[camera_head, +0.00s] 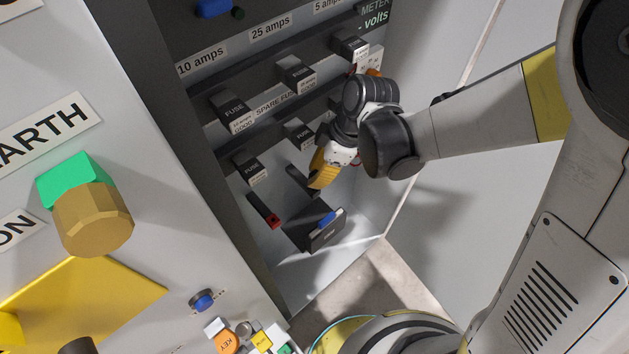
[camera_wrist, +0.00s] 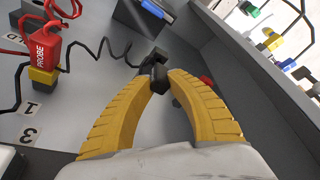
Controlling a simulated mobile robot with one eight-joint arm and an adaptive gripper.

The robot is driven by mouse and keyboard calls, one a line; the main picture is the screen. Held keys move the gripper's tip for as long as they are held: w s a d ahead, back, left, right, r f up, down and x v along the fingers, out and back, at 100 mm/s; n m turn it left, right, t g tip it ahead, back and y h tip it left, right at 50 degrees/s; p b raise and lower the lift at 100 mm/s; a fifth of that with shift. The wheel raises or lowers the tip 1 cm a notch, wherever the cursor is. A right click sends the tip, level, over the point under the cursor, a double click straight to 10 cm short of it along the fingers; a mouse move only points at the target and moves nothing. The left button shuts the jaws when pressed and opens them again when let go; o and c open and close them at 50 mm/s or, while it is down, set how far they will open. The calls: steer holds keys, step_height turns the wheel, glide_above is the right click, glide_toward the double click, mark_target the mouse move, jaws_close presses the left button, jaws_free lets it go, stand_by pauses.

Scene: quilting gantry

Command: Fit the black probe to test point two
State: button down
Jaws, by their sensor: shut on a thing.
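My gripper (camera_wrist: 160,85) has yellow ribbed fingers, closed at their tips on a small black piece (camera_wrist: 157,76), which looks like the black probe. Most of that piece is hidden by the fingertips, and its lettering does not show. A thin black wire (camera_wrist: 100,50) runs close to it from the left. In the head view, my gripper (camera_head: 317,178) is inside the cabinet, in front of its lower shelf area. A red block marked PROBE (camera_wrist: 43,48) sits on a yellow block (camera_wrist: 42,76) in the wrist view. I cannot make out which point is test point two.
A dark holder (camera_head: 327,232) with a blue item stands below my gripper. Fuse blocks (camera_head: 296,74) line the shelves above. The cabinet's grey front panel (camera_head: 170,150) is at left, with a gold knob (camera_head: 92,222). Open floor shows at the lower middle.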

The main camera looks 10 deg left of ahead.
steer(key=shift+r+p, duration=0.3)
steer(key=shift+r, duration=0.2)
steer(key=s+d, duration=0.5)
steer(key=d, duration=0.1)
stand_by(1.1)
steer(key=shift+s, duration=0.1)
stand_by(1.1)
